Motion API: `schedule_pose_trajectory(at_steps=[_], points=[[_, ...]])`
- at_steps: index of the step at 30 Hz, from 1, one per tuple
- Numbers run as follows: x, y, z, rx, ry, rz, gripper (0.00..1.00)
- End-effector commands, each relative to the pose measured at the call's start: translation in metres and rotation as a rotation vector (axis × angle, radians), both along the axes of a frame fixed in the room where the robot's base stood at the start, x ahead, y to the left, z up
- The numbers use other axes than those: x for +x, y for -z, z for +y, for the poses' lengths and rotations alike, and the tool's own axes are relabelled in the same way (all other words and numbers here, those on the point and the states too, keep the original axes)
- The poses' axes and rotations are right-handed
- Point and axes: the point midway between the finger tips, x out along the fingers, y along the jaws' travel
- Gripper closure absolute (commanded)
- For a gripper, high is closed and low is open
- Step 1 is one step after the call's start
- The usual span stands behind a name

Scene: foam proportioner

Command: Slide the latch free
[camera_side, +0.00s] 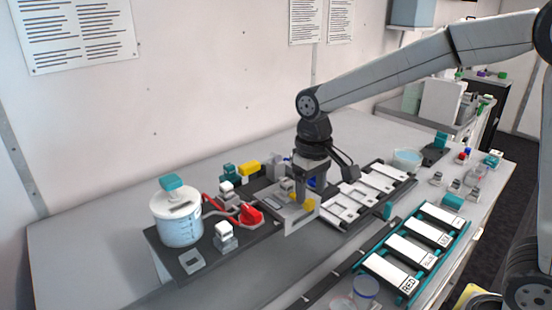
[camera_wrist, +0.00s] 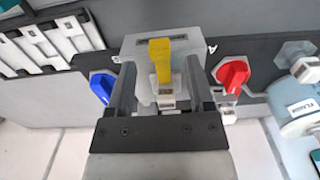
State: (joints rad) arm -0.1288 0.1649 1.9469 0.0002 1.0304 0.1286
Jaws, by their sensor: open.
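A yellow tab (camera_wrist: 160,58), apparently the latch, stands on a light grey block (camera_wrist: 135,48) in the wrist view. A small white-grey piece (camera_wrist: 165,98) sits at its near end. My gripper (camera_wrist: 159,68) is open, with one finger on each side of the yellow tab and a visible gap on both sides. In the side view my gripper (camera_side: 303,200) points down over the grey block (camera_side: 292,222), with the yellow tab (camera_side: 297,204) at its fingertips. The fingers hide part of the block.
In the wrist view a blue knob (camera_wrist: 102,87) lies left and a red knob (camera_wrist: 234,73) right of the block. A white canister (camera_side: 178,222) stands at the panel's left end. White trays (camera_side: 345,205) lie right of my gripper, with labelled cards (camera_side: 400,270) in front.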

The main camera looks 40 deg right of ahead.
Motion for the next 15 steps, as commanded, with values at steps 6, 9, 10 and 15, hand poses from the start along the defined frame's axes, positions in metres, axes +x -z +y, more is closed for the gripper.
schedule_pose_trajectory(at_steps=[6,9,10,15], points=[[0.000,0.020,0.000,0.000,0.000,0.001,0.32],[0.000,0.024,0.000,0.000,0.000,-0.001,0.32],[0.000,0.025,0.000,0.000,0.000,-0.001,0.32],[0.000,0.026,0.000,0.000,0.000,-0.001,0.32]])
